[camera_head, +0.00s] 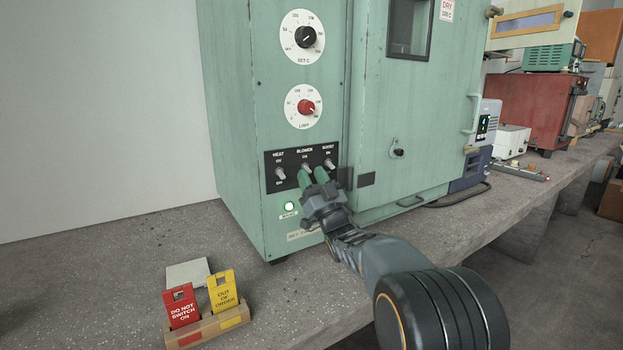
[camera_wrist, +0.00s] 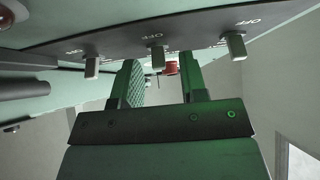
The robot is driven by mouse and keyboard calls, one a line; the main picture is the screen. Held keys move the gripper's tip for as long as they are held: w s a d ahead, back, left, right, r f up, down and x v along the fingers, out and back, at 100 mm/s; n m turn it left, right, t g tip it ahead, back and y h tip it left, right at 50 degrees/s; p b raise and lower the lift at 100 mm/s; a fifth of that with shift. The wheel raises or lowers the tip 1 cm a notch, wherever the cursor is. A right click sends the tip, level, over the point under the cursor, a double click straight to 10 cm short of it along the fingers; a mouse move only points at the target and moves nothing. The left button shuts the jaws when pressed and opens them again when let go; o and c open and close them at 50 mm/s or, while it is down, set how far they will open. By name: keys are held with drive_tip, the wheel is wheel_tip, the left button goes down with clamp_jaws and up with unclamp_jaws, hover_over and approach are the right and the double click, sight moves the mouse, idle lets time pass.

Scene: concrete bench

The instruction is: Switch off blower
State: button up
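The blower switch (camera_head: 306,167) is the middle toggle in a row of three on the black panel of a green oven-like cabinet. The middle toggle (camera_wrist: 157,55) also shows in the wrist view, between the lines of the two fingers. Its on or off position is hard to tell. My gripper (camera_head: 313,176) is at the panel, with its green fingertips just below and beside the blower switch. In the wrist view my gripper (camera_wrist: 160,80) is open, with a clear gap between its fingers. I cannot tell whether a finger touches the toggle.
The heat switch (camera_head: 280,173) and boost switch (camera_head: 330,163) flank the blower switch closely. A lit push button (camera_head: 290,206) sits below the panel. Red (camera_head: 182,306) and yellow (camera_head: 223,290) tags stand in a holder on the bench.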

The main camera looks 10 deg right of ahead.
drive_tip(key=v, duration=1.4)
drive_tip(key=shift+r, duration=0.1)
